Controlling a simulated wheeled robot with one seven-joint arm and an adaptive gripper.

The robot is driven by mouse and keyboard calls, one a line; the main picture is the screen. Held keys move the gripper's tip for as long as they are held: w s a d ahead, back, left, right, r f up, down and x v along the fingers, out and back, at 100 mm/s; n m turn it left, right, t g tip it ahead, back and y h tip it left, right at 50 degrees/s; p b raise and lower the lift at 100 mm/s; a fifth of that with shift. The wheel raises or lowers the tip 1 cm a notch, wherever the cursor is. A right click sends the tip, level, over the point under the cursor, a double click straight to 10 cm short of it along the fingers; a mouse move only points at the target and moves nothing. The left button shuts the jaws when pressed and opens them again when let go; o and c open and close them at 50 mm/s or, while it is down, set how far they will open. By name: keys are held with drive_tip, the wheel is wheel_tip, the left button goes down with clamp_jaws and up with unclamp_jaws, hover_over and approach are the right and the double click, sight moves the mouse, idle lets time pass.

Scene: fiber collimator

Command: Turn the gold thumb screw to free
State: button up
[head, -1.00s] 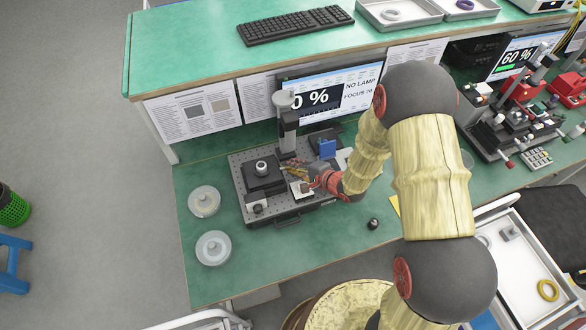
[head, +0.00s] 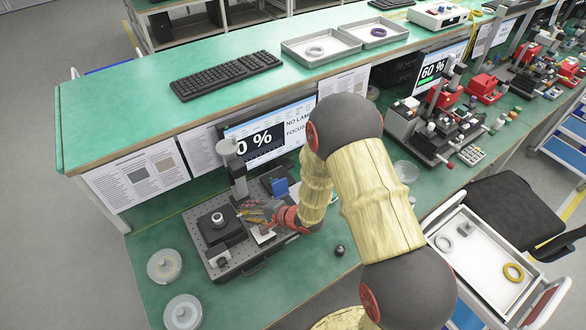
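The fiber collimator setup stands on a dark breadboard (head: 215,262) on the green bench. A black stage (head: 221,230) on it carries a round silver part, and a grey post (head: 238,178) rises behind. My gripper (head: 250,212) reaches in from the right, its fingers over the board beside the stage. The fingers are small and partly hidden, so I cannot tell whether they are open or shut. I cannot make out the gold thumb screw; some small gold-coloured parts show by the fingertips.
Two clear round dishes (head: 164,266) stand left of the board. A small black knob (head: 340,250) lies on the bench to the right. A monitor (head: 272,132) reading "0 %" and a blue block (head: 280,187) stand behind. A tray cart (head: 480,255) is at the right.

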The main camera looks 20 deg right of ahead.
drive_tip(key=shift+w+r+g+h+p, duration=0.15)
drive_tip(key=shift+r+g+h+p, duration=0.25)
drive_tip(key=shift+p, duration=0.55)
drive_tip(key=p+v, duration=0.1)
drive_tip(key=v, duration=0.6)
drive_tip(key=shift+s+d+r, duration=0.1)
drive_tip(key=shift+s+d, duration=0.15)
drive_tip(key=shift+d, duration=0.15)
drive_tip(key=w+d+r+n+t+h, duration=0.1)
drive_tip(key=w+d+r+n+h, duration=0.15)
drive_tip(key=d+r, duration=0.45)
drive_tip(key=w+d+r+n+t+h, duration=0.15)
drive_tip(key=d+r+h, duration=0.25)
drive_tip(key=r, duration=0.4)
drive_tip(key=s+d+r+n+g+h, duration=0.1)
drive_tip(key=s+d+r+n, duration=0.1)
drive_tip(key=s+r, duration=0.3)
drive_tip(key=shift+s+d+r, duration=0.2)
drive_tip(key=shift+d+r, duration=0.6)
drive_tip(key=shift+r, duration=0.35)
drive_tip(key=shift+g, duration=0.25)
